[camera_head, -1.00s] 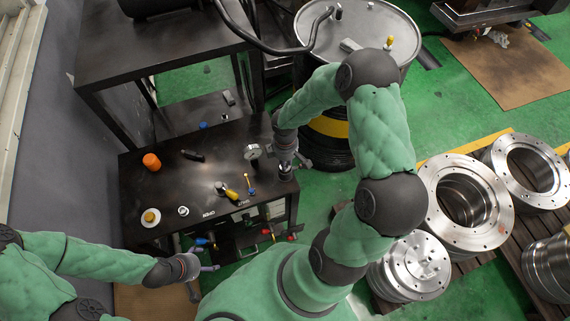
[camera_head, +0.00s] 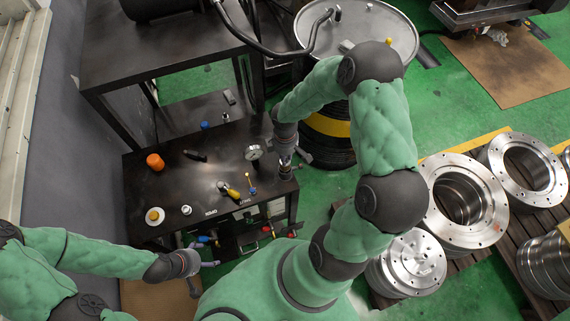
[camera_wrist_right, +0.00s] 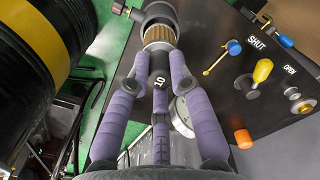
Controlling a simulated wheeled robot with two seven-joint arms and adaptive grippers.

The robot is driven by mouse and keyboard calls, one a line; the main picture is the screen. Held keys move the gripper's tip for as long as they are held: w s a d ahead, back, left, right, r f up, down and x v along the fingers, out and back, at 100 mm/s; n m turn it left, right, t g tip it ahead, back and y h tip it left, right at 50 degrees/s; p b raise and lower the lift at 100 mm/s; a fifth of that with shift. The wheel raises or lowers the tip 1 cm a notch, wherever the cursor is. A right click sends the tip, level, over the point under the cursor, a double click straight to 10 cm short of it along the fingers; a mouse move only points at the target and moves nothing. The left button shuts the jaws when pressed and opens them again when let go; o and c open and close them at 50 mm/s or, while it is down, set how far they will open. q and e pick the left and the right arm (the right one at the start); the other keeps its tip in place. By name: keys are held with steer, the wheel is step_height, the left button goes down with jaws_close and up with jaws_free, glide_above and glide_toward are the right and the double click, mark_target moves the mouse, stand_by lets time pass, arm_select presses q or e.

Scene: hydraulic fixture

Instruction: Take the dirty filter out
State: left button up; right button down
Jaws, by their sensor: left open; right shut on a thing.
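The filter (camera_wrist_right: 158,34), a brown pleated cartridge with a dark end marked with white characters, shows in the right wrist view. My right gripper (camera_wrist_right: 158,72) has its purple fingers closed around the dark end. The pleated part shows between the fingertips and a dark round metal-rimmed housing (camera_wrist_right: 158,10). I cannot tell how much of the filter is inside the housing. In the head view my right gripper (camera_head: 287,153) is over the right end of the black bench (camera_head: 185,175), and the filter is mostly hidden there. My left gripper (camera_head: 205,274) is open and empty, in front of the bench.
A pressure gauge (camera_head: 253,153) stands left of the right gripper. A yellow-handled valve (camera_head: 231,193) and an orange cap (camera_head: 155,162) are on the bench. A drum (camera_head: 375,30) with a black hose stands behind. Steel flanges (camera_head: 462,200) lie on a pallet at right.

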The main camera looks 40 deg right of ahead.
steer(key=shift+r+p, duration=1.05)
steer(key=shift+r, duration=0.35)
